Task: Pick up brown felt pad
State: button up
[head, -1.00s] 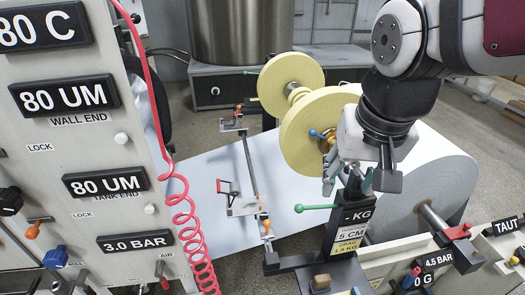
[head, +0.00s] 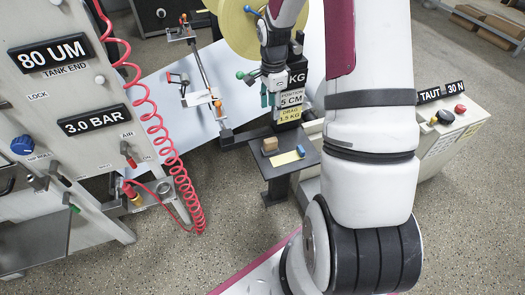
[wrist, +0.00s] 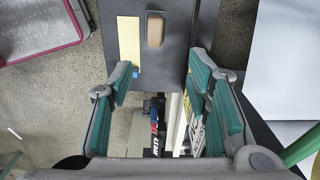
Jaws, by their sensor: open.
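The brown felt pad (head: 269,145) is a small tan-brown block on the dark shelf (head: 268,171), at its back left in the head view. In the wrist view the brown pad (wrist: 155,31) lies near the top middle, ahead of the fingertips and apart from them. My gripper (head: 271,97) hangs behind and above the shelf, in front of the KG post. In the wrist view my gripper (wrist: 159,82) is open, its green-padded fingers wide apart with nothing held between them.
A yellow strip (head: 287,158) and a small blue item (head: 300,150) lie beside the pad. The KG post (head: 291,100) rises behind the shelf. A red coiled hose (head: 160,140) hangs at the left. A control box (head: 445,130) stands right.

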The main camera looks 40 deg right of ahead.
aim_at(271, 140)
jog(key=shift+m, duration=0.4)
jog(key=f, duration=0.7)
jog(key=f+b, duration=0.1)
jog(key=f, duration=0.2)
jog(key=shift+s+f, duration=0.3)
jog(key=shift+a+f, duration=0.15)
jog(key=shift+f, duration=1.35)
jog(key=shift+a+f, duration=0.15)
jog(key=shift+f, duration=1.3)
grip_shut()
